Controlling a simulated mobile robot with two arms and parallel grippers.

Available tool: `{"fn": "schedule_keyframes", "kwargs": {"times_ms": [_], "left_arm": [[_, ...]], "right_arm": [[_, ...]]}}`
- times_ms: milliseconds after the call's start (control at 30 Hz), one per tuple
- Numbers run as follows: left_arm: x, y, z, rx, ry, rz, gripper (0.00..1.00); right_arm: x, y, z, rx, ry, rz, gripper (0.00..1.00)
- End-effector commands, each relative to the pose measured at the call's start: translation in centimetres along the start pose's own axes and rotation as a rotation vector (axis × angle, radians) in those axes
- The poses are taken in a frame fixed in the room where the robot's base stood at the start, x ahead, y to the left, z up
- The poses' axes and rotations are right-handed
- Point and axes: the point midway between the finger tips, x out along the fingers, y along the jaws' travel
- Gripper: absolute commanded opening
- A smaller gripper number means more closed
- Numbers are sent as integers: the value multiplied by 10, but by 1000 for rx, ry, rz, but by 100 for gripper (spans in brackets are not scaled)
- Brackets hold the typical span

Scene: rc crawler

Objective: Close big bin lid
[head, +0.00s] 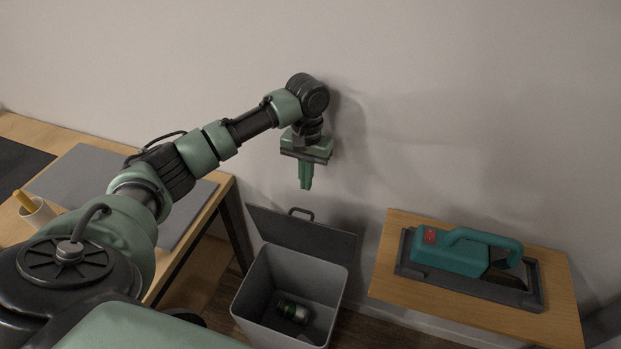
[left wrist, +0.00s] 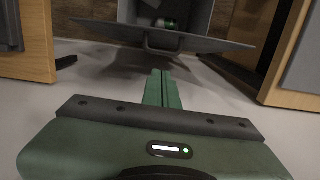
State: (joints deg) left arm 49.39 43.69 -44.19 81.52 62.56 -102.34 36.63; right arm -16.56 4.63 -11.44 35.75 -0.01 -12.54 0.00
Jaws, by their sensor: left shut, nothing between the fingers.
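The big bin (head: 263,317) is a grey box on the floor with its top open. Its dark lid (head: 300,236) stands raised along the back edge, near the wall, with a handle (head: 301,213) on its upper edge. A green and white can lies inside the bin (head: 293,312). My left gripper (head: 306,184) is shut and empty, pointing down above the lid handle and apart from it. In the left wrist view the lid (left wrist: 195,41) and its handle (left wrist: 161,42) lie beyond the shut fingers (left wrist: 162,76). My right gripper is not in view.
A wooden table (head: 225,187) with a grey mat (head: 80,185) and a cup (head: 37,212) stands left of the bin. A wooden stand (head: 390,285) with a teal tool (head: 450,258) in a dark tray stands on the right. The wall is close behind the lid.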

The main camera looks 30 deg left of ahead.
Motion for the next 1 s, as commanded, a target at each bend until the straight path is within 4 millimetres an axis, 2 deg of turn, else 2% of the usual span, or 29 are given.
{"fn": "schedule_keyframes", "kwargs": {"times_ms": [100, 200, 400, 600, 1000], "left_arm": [[23, 0, 1, 0, -3, -1, 0], [42, 0, 0, 0, -2, -1, 0], [68, 1, 0, 1, 1, 1, 0], [77, 0, 0, 1, 2, 0, 0], [76, 0, 0, 1, 10, 0, 0]], "right_arm": [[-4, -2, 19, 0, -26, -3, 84], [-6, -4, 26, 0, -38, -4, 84], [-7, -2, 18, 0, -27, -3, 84], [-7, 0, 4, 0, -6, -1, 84], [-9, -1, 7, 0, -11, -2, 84]]}}
